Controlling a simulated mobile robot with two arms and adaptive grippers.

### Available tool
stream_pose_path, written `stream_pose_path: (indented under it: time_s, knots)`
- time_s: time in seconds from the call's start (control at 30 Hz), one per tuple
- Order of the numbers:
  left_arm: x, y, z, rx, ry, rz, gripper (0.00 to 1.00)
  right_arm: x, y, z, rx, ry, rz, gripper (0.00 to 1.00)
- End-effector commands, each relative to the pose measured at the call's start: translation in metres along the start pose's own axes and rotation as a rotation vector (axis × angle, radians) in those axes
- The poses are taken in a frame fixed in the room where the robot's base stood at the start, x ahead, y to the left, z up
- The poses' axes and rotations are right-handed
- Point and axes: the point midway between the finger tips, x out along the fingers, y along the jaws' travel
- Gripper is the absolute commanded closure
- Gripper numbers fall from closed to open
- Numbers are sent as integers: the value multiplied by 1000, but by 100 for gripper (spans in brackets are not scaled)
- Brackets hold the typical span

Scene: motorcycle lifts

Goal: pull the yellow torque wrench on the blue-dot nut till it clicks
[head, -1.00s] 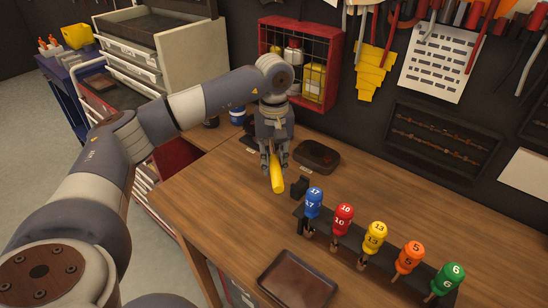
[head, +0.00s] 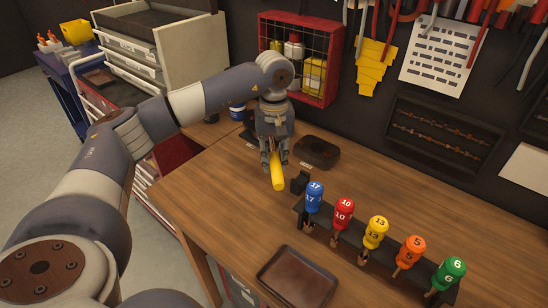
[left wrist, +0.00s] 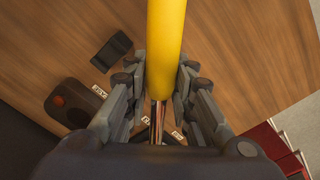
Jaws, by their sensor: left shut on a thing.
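In the left wrist view the yellow handle (left wrist: 166,45) passes between the fingers (left wrist: 159,88). A shiny metal shaft (left wrist: 157,122) shows under it, nearer the gripper's palm. I cannot make out a blue-dot nut in either view. My right gripper is not in view.
A rack on the wooden bench (head: 215,185) holds numbered handles, with the blue 17 handle (head: 314,197) nearest the gripper. A dark tray (head: 298,276) lies in front. A dark dish (head: 317,152) sits behind. The bench left of the gripper is clear.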

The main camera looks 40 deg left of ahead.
Motion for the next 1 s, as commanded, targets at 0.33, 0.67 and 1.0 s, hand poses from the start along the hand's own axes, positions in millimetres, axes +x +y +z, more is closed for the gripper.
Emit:
stream_pose_path:
  time_s: [0.33,0.67,1.0]
  knots:
    - [0,1,0,0,2,3,100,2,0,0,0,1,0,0]
    - [1,0,0,0,2,3,100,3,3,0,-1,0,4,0]
    - [3,0,0,0,3,3,100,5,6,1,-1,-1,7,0]
